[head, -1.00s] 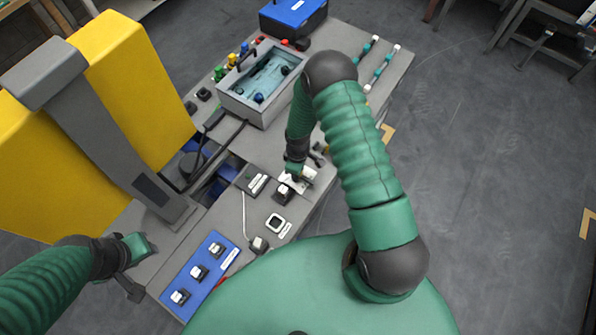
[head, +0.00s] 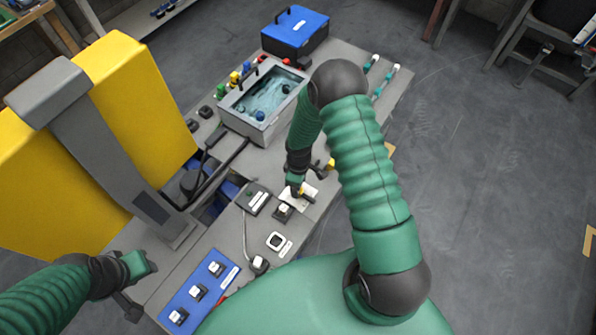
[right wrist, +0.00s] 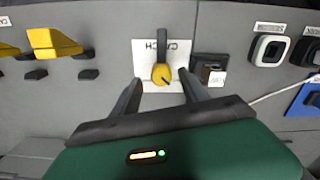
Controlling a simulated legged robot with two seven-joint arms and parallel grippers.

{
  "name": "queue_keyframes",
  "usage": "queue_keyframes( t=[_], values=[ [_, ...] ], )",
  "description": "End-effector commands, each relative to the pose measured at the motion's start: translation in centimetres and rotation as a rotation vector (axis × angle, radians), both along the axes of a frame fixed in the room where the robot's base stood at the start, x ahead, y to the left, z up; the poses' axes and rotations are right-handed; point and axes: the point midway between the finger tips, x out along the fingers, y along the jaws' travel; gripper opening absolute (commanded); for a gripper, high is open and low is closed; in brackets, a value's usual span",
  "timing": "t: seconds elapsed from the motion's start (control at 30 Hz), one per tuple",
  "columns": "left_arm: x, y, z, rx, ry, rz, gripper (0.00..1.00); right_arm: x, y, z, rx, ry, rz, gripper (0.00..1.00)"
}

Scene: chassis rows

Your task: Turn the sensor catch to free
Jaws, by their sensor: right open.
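The sensor catch (right wrist: 161,73) is a yellow lever on a white plate (right wrist: 146,50) with a label that appears to read CATCH. In the right wrist view it points toward my right gripper (right wrist: 160,78), which is open with one finger on each side of its rounded end. I see a gap on both sides and no clear contact. In the head view the right gripper (head: 296,190) is low over the white plate (head: 307,198) and hides part of it. My left gripper (head: 136,275) is off the bench's left edge, away from the catch; its jaw opening is unclear.
A dark block with a white button (right wrist: 211,72) sits close right of the catch. Yellow handles (right wrist: 50,42) are to the left. A white-framed square (head: 276,241), a blue switch panel (head: 197,291) and a grey box (head: 262,105) share the bench.

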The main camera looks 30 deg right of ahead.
Motion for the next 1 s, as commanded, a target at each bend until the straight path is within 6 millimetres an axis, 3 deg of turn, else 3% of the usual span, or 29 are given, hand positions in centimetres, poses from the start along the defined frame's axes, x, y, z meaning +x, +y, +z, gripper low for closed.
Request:
queue_keyframes(
  t=[0.03,0.2,0.4,0.6,1.0],
  values=[
    [0.0,0.0,0.1,0.0,0.0,0.0,0.36,0.2,0.0,1.7,-0.001,-0.006,-0.001,0.52],
    [0.0,0.0,0.3,0.0,0.0,0.0,0.36,0.3,-0.1,6.8,-0.001,-0.007,0.0,0.52],
    [0.0,0.0,0.5,0.0,0.0,0.0,0.36,0.3,0.0,11.3,0.0,-0.005,0.001,0.52],
    [0.0,0.0,0.6,0.0,0.0,0.0,0.36,0.2,0.0,12.8,0.001,-0.001,0.001,0.52],
    [0.0,0.0,0.6,0.0,0.0,0.0,0.36,0.2,0.0,12.8,0.001,-0.001,0.0,0.52]
  ],
)
